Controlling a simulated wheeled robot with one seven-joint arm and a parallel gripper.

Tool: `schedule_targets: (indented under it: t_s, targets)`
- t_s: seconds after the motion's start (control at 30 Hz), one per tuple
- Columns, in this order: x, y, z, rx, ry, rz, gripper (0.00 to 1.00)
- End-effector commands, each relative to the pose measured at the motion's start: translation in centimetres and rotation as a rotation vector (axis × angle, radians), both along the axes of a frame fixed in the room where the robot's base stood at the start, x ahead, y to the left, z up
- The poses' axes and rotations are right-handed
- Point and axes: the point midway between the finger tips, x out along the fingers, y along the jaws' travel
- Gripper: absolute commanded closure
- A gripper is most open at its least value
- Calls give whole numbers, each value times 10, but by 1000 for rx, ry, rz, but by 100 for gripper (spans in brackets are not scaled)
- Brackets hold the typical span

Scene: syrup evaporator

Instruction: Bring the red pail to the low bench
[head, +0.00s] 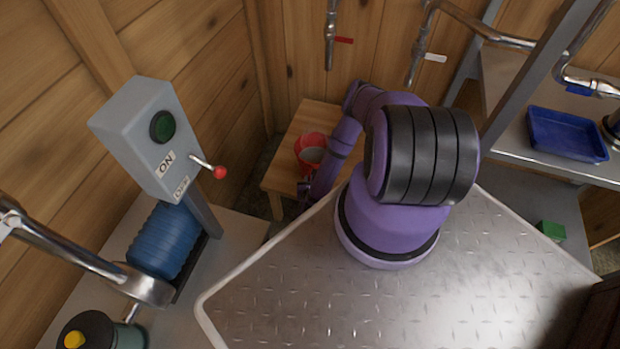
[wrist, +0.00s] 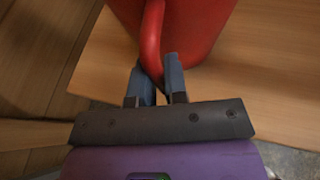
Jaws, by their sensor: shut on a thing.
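The red pail (head: 311,146) is at the low wooden bench (head: 320,113) in the corner, over its top near the front edge. In the wrist view the pail (wrist: 200,25) fills the top middle, with its red handle coming down between my fingers. My gripper (wrist: 158,82) is shut on that handle. The bench's wooden top (wrist: 265,75) shows beside and below the pail. I cannot tell whether the pail's base touches the bench. In the head view my purple arm reaches to the pail, and my gripper is small and dark there.
A grey switch box (head: 140,135) with a red-tipped lever and a blue ribbed motor (head: 166,240) stand on the left. Pipes (head: 331,35) hang above the bench. A blue tray (head: 566,134) is on a shelf at right, with a green block (head: 551,231) lower down.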

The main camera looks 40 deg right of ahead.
Motion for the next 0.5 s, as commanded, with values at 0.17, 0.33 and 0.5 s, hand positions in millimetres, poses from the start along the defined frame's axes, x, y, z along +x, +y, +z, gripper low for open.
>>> schedule_targets:
  t_s: [0.17,0.33,0.5]
  targets:
    - [-7,9,-1,5,5,3,100]
    - [-12,14,-1,3,4,3,100]
    - [-16,17,-1,2,3,1,100]
